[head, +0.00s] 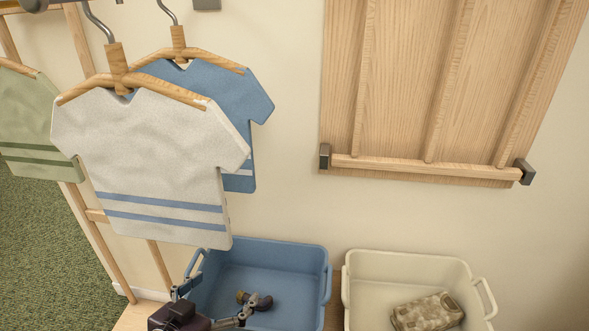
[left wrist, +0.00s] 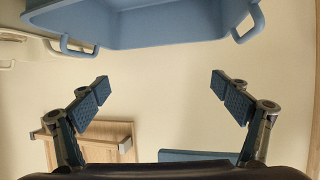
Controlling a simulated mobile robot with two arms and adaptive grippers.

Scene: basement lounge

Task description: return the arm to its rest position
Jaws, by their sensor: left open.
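My left gripper (head: 220,293) is at the bottom of the head view, in front of the blue bin (head: 292,247). In the left wrist view its two fingers (left wrist: 160,88) are spread wide with nothing between them. The blue bin also shows at the top of the left wrist view (left wrist: 150,28), beyond the fingertips. My right gripper is in neither view.
A cream bin (head: 405,258) holds a patterned bundle (head: 427,312). White (head: 150,150), blue (head: 252,105) and green (head: 30,120) shirts hang at left. A wooden panel (head: 400,80) is on the wall.

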